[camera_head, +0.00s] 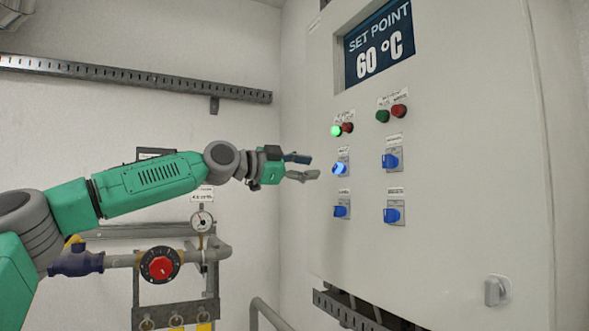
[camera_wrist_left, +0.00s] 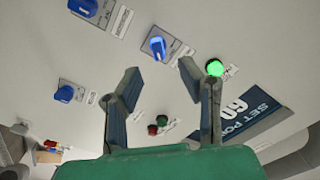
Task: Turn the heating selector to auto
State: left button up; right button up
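A white control cabinet carries several blue selector knobs on grey plates. The upper-left selector (camera_head: 340,168) sits below a lit green lamp; it shows ahead of my fingers in the left wrist view (camera_wrist_left: 157,46), its handle tilted. The other selectors are upper-right (camera_head: 390,161), lower-left (camera_head: 341,210) and lower-right (camera_head: 393,214). Their labels are too small to read, so I cannot tell which is the heating one. My left gripper (camera_head: 309,166) is open and empty, just left of the upper-left selector and apart from it; its spread fingers (camera_wrist_left: 160,68) show in the wrist view.
A display (camera_head: 379,44) reads SET POINT 60 °C. A cabinet latch (camera_head: 496,290) juts out lower right. Pipes with a red-centred dial (camera_head: 160,265) and a gauge (camera_head: 202,221) are below my arm.

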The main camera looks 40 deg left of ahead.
pick_arm(q)
jog(key=v, duration=0.4)
jog(key=shift+a, duration=0.1)
jog(key=shift+f, duration=0.1)
dwell(0.4)
